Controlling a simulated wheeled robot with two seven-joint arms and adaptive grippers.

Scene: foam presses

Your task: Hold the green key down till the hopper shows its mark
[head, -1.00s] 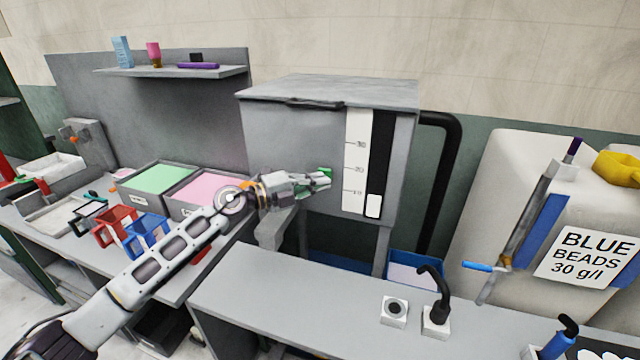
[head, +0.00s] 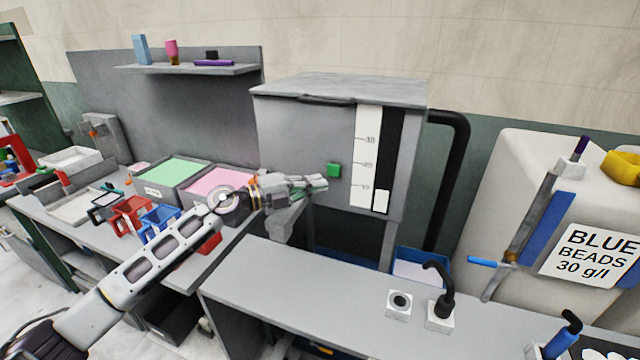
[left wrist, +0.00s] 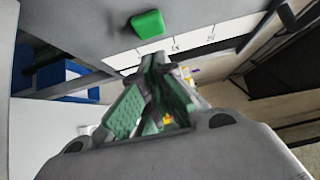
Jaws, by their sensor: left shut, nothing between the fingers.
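The grey hopper (head: 300,140) stands on legs behind the bench. Its front has a white scale strip (head: 366,150) with 10, 20 and 30 beside a dark slot. A white block (head: 381,201) sits low in the slot, around or below the 10. The green key (head: 334,170) is on the hopper front, left of the scale, and shows whole. It also shows in the left wrist view (left wrist: 148,24). My left gripper (head: 324,184) is shut and empty, just below and left of the key, apart from it; its fingertips (left wrist: 157,62) point toward the hopper face. My right gripper is out of view.
Bins with green (head: 173,171) and pink (head: 222,185) contents stand left of the hopper. Red (head: 131,214) and blue (head: 160,222) holders stand before them. A blue-beads container (head: 525,175) stands right. The front bench (head: 300,285) is mostly clear.

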